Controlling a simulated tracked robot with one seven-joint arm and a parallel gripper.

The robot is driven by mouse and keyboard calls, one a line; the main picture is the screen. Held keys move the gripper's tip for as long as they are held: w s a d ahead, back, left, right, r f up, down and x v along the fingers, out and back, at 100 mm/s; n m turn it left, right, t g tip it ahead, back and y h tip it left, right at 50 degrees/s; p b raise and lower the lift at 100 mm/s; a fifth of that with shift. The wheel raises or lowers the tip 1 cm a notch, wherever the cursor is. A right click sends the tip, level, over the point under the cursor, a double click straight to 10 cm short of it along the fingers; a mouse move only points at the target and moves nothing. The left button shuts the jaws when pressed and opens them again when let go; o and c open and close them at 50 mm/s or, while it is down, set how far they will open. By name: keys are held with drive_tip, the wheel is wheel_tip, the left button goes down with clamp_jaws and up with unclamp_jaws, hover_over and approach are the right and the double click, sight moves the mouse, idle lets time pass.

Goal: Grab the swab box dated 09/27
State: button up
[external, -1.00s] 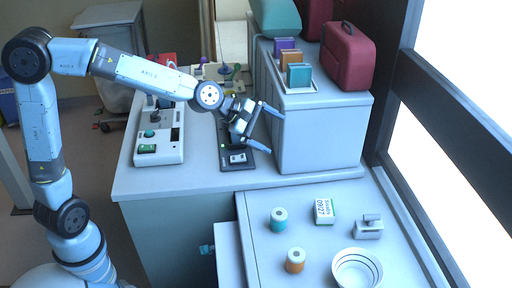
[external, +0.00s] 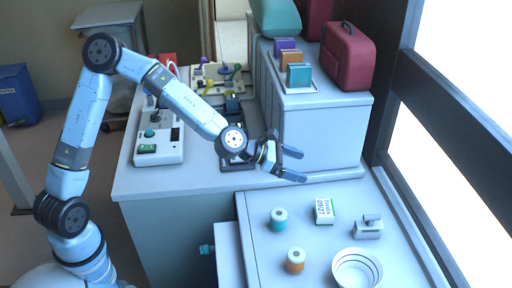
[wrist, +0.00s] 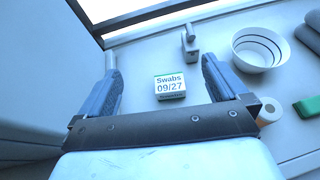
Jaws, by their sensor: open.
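The swab box (external: 324,211) is a small white box with a green edge, lying on the lower light counter. In the wrist view its label reads "Swabs 09/27" and the box (wrist: 169,87) sits between and beyond my two fingers. My gripper (external: 298,166) is open and empty in the external view, above and behind the box, near the front of the raised cabinet. It also shows in the wrist view (wrist: 158,85), with its fingers spread on either side of the box and apart from it.
Near the box stand a teal-topped roll (external: 279,220), an orange roll (external: 295,260), a grey metal weight-like block (external: 368,227) and a white bowl (external: 357,268). The raised cabinet (external: 322,140) stands behind. A window frame (external: 445,130) borders the right.

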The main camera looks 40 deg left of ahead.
approach(324, 207)
drive_tip(key=x, duration=1.2)
drive_tip(key=shift+d+f, duration=0.1)
drive_tip(key=shift+f, duration=0.1)
drive_tip(key=shift+c, duration=0.3)
drive_tip(key=c, duration=0.7)
drive_tip(key=shift+r, duration=0.1)
